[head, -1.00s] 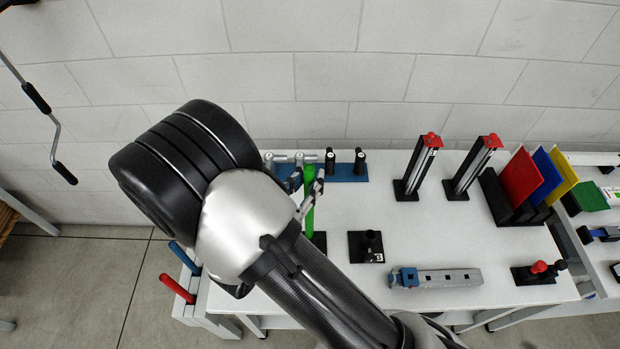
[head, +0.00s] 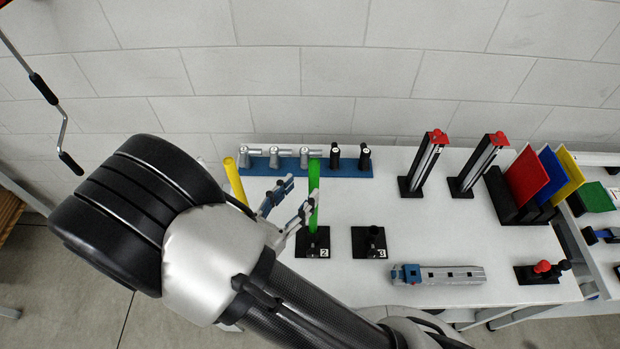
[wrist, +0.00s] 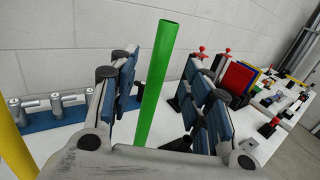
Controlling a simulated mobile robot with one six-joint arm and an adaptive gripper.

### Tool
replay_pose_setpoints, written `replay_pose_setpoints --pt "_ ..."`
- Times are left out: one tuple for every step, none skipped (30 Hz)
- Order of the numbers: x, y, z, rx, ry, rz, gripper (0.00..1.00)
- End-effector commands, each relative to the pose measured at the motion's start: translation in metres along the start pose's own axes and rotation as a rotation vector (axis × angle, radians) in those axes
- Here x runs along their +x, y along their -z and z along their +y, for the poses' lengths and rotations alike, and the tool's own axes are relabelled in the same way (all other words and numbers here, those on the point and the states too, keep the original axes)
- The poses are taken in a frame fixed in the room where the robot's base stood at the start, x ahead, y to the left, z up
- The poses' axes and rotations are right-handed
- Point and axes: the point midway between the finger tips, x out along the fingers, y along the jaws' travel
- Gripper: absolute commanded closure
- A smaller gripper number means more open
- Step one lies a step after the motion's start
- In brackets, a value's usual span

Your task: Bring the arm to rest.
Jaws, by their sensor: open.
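My gripper (head: 300,193) is open and empty, at the left part of the white table in the head view. A green rod (head: 314,180) stands upright in a black base marked 2 (head: 313,243), just to the right of the fingertips. In the wrist view the green rod (wrist: 158,75) shows in the gap between the two open fingers (wrist: 162,85). The fingers do not close on it; how far it stands from the tips is hard to tell. One finger overlaps the rod in the head view.
A yellow rod (head: 234,178) stands left of the gripper. A blue rack (head: 290,166) with grey and black fittings lies behind. An empty-looking base marked 3 (head: 369,243), a grey-blue bar (head: 440,275), two red-topped posts (head: 427,165) and coloured plates (head: 526,175) stand to the right.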

Motion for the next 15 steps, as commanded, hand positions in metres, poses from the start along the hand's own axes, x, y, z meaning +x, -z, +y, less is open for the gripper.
replay_pose_setpoints --pt "-0.012 0.000 0.001 0.000 -0.005 0.000 0.56" --pt "-0.018 0.000 0.001 0.001 -0.006 0.000 0.56" --pt "-0.025 0.000 0.001 0.000 -0.005 0.000 0.56" --pt "-0.030 0.000 0.001 0.000 -0.004 0.000 0.56" --pt "-0.034 0.000 0.001 0.000 -0.004 0.000 0.56" --pt "-0.039 0.000 0.001 0.000 -0.003 -0.001 0.56" --pt "-0.042 0.000 0.001 0.000 -0.002 0.000 0.56" --pt "-0.045 0.000 0.001 0.000 -0.002 0.000 0.56" --pt "-0.048 0.000 0.000 0.000 -0.002 0.000 0.56" --pt "-0.049 0.000 0.000 -0.001 0.000 0.000 0.56" --pt "-0.051 0.000 0.000 -0.001 0.001 0.000 0.56" --pt "-0.052 0.000 0.000 -0.001 0.001 0.000 0.56" --pt "-0.052 0.000 0.000 -0.001 0.001 0.000 0.56" --pt "-0.052 0.000 -0.001 -0.001 0.002 0.000 0.56" --pt "-0.051 0.000 -0.001 0.002 0.007 0.002 0.56"
